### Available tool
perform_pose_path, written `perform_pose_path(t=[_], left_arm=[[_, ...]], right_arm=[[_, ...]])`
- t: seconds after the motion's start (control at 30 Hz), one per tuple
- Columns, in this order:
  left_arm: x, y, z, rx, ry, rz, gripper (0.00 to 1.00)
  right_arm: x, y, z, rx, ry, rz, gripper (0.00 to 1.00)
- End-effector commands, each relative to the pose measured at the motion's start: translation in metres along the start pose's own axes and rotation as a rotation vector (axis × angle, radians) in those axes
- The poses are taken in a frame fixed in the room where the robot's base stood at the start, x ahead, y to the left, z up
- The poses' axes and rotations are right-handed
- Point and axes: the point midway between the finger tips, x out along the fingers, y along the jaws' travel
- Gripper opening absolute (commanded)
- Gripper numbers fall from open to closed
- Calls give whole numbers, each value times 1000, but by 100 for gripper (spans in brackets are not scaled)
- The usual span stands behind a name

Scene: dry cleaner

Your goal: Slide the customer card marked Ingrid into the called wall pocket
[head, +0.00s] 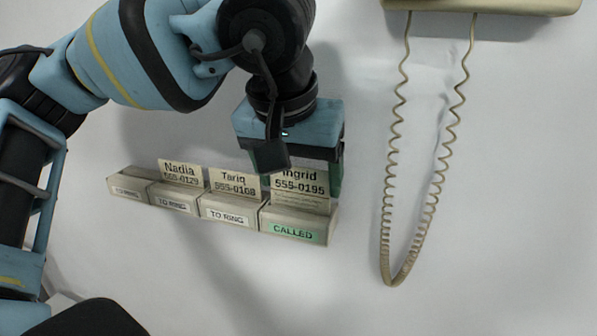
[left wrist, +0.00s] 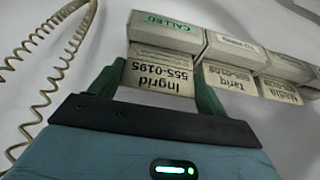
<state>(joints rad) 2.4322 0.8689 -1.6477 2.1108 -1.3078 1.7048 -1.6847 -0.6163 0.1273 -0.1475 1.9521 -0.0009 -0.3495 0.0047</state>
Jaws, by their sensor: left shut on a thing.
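The card marked Ingrid (head: 299,190) stands upright in the wall pocket labelled CALLED (head: 293,229), its lower edge hidden by the pocket front. My left gripper (head: 297,178) is above that pocket, with its green fingers at the two sides of the card, shut on it. In the left wrist view the Ingrid card (left wrist: 160,77) shows upside down between the fingers, meeting the CALLED pocket (left wrist: 168,35). How deep the card sits cannot be told. My right gripper is not in view.
Cards marked Tariq (head: 234,183) and Nadia (head: 181,172) stand in TO RING pockets to the left. The leftmost pocket (head: 128,186) shows no card. A coiled beige phone cord (head: 388,200) hangs on the right, below a beige phone (head: 480,5).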

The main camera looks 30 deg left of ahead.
Motion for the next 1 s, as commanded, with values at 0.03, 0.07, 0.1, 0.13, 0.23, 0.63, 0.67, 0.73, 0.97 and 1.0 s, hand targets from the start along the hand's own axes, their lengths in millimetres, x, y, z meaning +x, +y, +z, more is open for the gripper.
perform_pose_path(t=[0.03, 0.07, 0.1, 0.13, 0.23, 0.63, 0.67, 0.73, 0.97, 1.0], left_arm=[[0, 0, 0, 0, 0, 0, 55], [1, 0, 0, 0, 0, 0, 55], [1, 0, 0, 0, -1, 0, 55], [2, 0, 1, 0, -1, 0, 55], [4, 0, 2, 1, -1, 0, 55], [14, 0, 5, -1, -2, 0, 55], [14, 0, 6, -1, -1, 0, 55], [14, 0, 6, -1, -1, 0, 55], [14, 0, 6, 0, 0, 0, 55], [14, 0, 6, 0, 0, 0, 55]], right_arm=[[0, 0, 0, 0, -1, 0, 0], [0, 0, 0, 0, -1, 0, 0], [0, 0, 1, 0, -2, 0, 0], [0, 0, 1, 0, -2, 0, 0], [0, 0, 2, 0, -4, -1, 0], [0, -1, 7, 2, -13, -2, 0], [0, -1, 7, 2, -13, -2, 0], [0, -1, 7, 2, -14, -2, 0], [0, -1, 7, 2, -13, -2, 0], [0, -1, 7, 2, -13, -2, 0]])
